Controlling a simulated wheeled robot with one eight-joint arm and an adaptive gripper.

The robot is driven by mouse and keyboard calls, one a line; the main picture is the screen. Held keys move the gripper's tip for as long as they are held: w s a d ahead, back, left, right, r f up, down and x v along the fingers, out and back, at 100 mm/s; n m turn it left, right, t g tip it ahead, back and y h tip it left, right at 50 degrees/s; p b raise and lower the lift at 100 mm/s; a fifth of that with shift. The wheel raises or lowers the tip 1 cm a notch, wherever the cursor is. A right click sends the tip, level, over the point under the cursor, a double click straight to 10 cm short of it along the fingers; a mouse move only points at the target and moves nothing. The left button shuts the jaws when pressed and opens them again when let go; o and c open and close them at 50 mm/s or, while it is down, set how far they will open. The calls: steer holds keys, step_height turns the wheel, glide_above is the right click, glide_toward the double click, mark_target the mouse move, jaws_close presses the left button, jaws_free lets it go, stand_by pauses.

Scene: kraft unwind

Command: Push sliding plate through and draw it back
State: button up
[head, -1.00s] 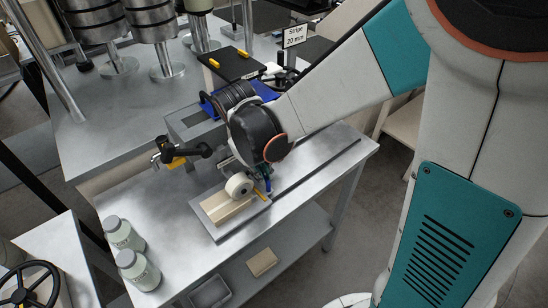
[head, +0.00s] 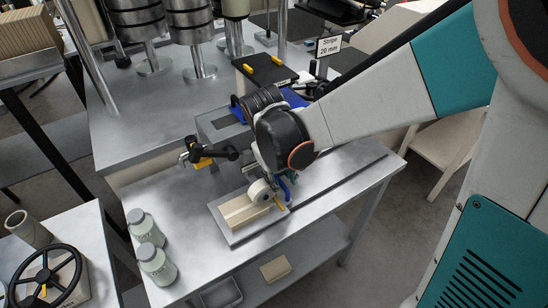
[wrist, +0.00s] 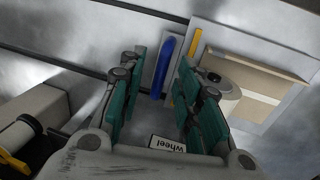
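The sliding plate (head: 236,238) is a flat grey plate with a tan strip of kraft paper (head: 240,211) on it, lying on the steel bench. A pale wheel (head: 260,190) stands over the paper at the plate's far end. An upright blue handle (head: 287,184) is beside the plate's right end, near a thin yellow bar (head: 279,203). In the wrist view the blue handle (wrist: 163,66) lies between the teal fingers of my gripper (wrist: 160,70), which stand apart with gaps showing. I cannot tell whether either finger touches it. The head view mostly hides my gripper.
A dark slot (head: 340,178) runs along the bench to the right. A black-and-yellow clamp lever (head: 208,153) stands left of my gripper, by a grey block. Two bottles (head: 150,245) stand at the bench's left. The bench front is clear.

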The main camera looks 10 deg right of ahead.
step_height(320, 180, up, 9)
stand_by(0.4)
steer(key=shift+s+r, duration=0.1)
